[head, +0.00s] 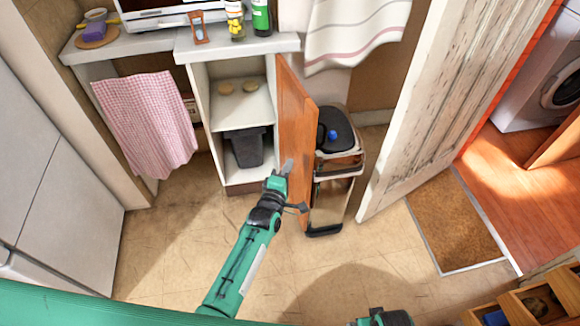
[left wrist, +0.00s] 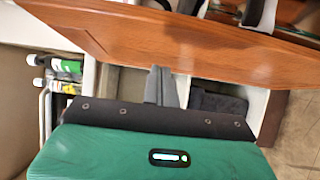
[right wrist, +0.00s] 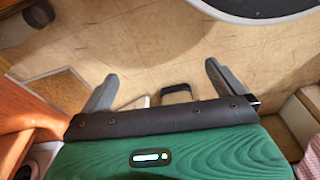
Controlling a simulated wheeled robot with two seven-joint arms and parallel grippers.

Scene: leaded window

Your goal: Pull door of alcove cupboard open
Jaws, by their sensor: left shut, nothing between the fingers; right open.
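The alcove cupboard (head: 203,92) has its orange wooden door (head: 295,110) standing wide open, swung out to the right and roughly square to the front. The door also spans the top of the left wrist view (left wrist: 170,40). My left gripper (head: 288,166) is shut and empty at the inner face of the door, near its lower free edge. Its closed fingers (left wrist: 160,80) point at the door; I cannot tell whether they touch it. My right gripper (right wrist: 160,78) is open and empty over the floor, away from the cupboard; only part of it shows at the head view's bottom edge.
Inside the cupboard are a shelf with two round items (head: 238,87) and a dark grey bin (head: 247,148). A black-lidded bin (head: 337,130) stands right behind the door. A checked towel (head: 148,118) hangs to the left. A white weathered door (head: 438,95) stands further right. Floor in front is clear.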

